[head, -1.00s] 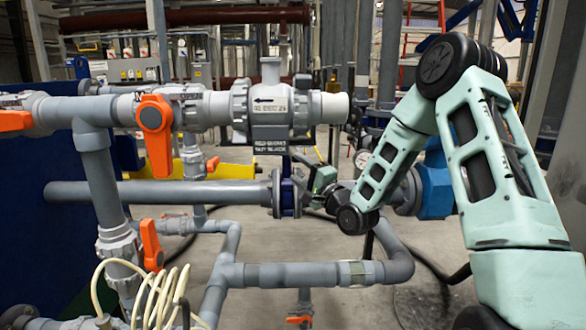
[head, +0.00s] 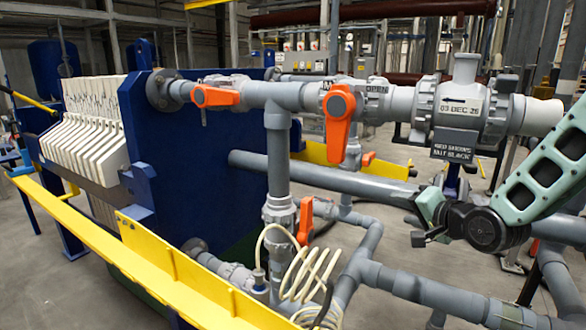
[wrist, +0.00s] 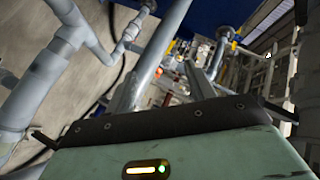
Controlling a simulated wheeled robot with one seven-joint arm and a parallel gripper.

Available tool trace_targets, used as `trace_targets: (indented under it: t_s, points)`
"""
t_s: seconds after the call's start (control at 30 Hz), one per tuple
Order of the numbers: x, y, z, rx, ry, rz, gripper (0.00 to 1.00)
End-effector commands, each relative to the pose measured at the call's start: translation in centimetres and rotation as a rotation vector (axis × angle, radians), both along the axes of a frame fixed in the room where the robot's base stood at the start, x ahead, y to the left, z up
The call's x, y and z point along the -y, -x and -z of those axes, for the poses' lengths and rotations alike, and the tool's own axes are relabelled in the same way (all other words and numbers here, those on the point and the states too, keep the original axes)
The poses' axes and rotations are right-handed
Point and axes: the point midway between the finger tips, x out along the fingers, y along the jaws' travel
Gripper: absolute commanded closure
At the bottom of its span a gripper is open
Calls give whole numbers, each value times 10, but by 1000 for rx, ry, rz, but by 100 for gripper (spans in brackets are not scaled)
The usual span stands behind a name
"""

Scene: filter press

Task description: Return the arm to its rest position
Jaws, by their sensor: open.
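My arm, pale green with dark joints, enters the head view from the right edge. Its wrist sits in front of the long grey horizontal pipe (head: 330,178), below the grey valve body (head: 455,110) with the dated label. My gripper (head: 422,222) points left there, empty, with a dark finger showing at its lower side. The gap to the pipe behind cannot be judged. In the wrist view my gripper (wrist: 163,122) has its dark fingers spread wide to left and right, with nothing between them. Most of my upper arm is out of the head view.
Orange valve handles (head: 340,117) hang on the grey pipework. A blue panel (head: 200,165) and white filter plates (head: 93,130) stand left, behind a yellow rail (head: 110,262). A coiled cream hose (head: 305,272) lies low in front. Open floor shows at lower left.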

Motion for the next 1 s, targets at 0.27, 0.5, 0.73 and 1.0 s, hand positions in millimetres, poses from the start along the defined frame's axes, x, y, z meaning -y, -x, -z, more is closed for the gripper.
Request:
trace_targets:
  t_s: [0.27, 0.5, 0.73, 1.0]
  points:
    - [-107, 130, 30, -330, 577, -432, 45]
    - [-132, 274, 34, -544, 942, -891, 45]
    - [-125, 354, 28, -643, 1082, -1173, 37]
    - [-122, 364, 27, -659, 1097, -1213, 35]
